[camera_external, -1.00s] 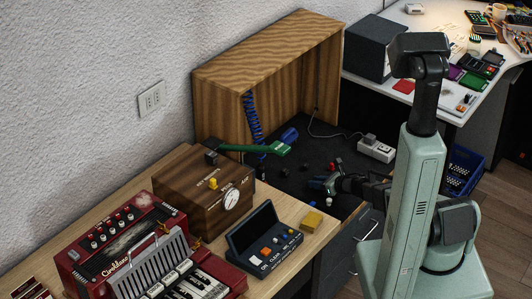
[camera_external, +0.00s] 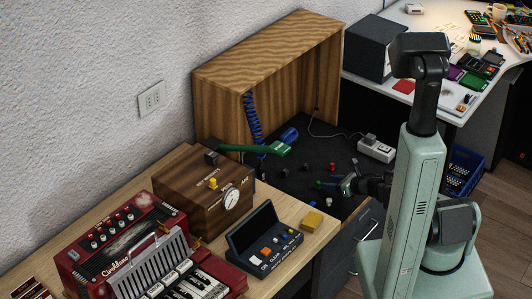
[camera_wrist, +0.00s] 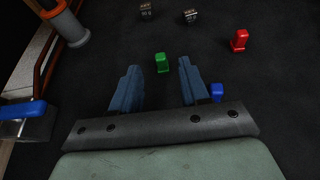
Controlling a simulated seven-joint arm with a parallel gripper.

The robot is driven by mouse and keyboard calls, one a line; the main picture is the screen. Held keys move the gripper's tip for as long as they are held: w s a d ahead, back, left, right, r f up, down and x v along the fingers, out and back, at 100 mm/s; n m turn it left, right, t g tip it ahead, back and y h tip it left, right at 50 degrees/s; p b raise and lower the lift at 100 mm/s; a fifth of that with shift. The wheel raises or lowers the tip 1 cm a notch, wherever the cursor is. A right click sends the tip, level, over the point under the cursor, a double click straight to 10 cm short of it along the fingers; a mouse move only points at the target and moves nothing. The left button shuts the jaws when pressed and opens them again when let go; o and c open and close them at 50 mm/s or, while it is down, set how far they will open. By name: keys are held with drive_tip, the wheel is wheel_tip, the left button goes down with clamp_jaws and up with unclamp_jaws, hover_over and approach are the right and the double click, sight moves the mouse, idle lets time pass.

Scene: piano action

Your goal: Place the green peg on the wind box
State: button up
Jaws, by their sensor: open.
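The green peg (camera_wrist: 161,63) is a small block on the dark floor of the bay in the wrist view. My gripper (camera_wrist: 159,75) is open and empty, with its blue fingers on either side of the peg in the picture. I cannot tell the height of the fingertips above it.
A large open wooden case (camera_external: 270,50) surrounds the bay's back.

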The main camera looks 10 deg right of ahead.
drive_tip(key=shift+o, duration=0.2)
drive_tip(key=shift+v, duration=2.5)
drive_tip(key=v, duration=0.4)
drive_tip(key=shift+d, duration=0.25)
approach(319, 182)
drive_tip(key=shift+w+a+f, duration=0.35)
drive_tip(key=shift+w+f, duration=0.05)
drive_tip(key=shift+w, duration=0.25)
drive_tip(key=shift+x, duration=3.15)
drive_tip(key=shift+s+a, duration=0.15)
clamp_jaws()
